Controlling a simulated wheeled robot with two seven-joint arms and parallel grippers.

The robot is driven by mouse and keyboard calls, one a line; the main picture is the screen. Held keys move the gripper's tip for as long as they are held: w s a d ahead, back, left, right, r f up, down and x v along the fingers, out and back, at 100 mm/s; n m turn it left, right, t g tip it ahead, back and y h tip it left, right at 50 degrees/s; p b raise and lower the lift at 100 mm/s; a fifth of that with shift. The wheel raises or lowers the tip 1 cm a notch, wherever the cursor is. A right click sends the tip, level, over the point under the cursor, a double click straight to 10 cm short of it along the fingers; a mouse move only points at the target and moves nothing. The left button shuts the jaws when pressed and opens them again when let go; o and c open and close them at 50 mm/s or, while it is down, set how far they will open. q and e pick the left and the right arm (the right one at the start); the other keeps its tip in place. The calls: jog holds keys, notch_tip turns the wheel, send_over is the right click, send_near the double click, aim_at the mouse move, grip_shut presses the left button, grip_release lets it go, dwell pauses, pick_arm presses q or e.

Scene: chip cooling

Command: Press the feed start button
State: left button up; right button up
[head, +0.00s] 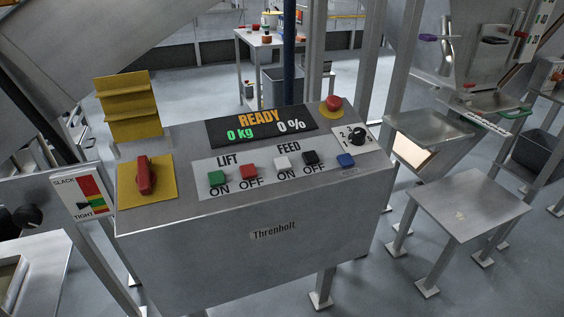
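The metal control console (255,245) stands in the middle of the head view. Its panel carries a white FEED ON button (282,163) and a black FEED OFF button (311,158) under the word FEED. To their left, under LIFT, are a green ON button (216,178) and a red OFF button (249,171). The display (261,125) reads READY, 0 kg and 0 %. Neither of my grippers shows in the head view.
A blue button (346,160), a black knob (357,137) and a red emergency mushroom button (334,103) sit at the panel's right. A red rotary switch (145,174) is at its left. A metal table (468,206) stands to the right. The space above the panel is clear.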

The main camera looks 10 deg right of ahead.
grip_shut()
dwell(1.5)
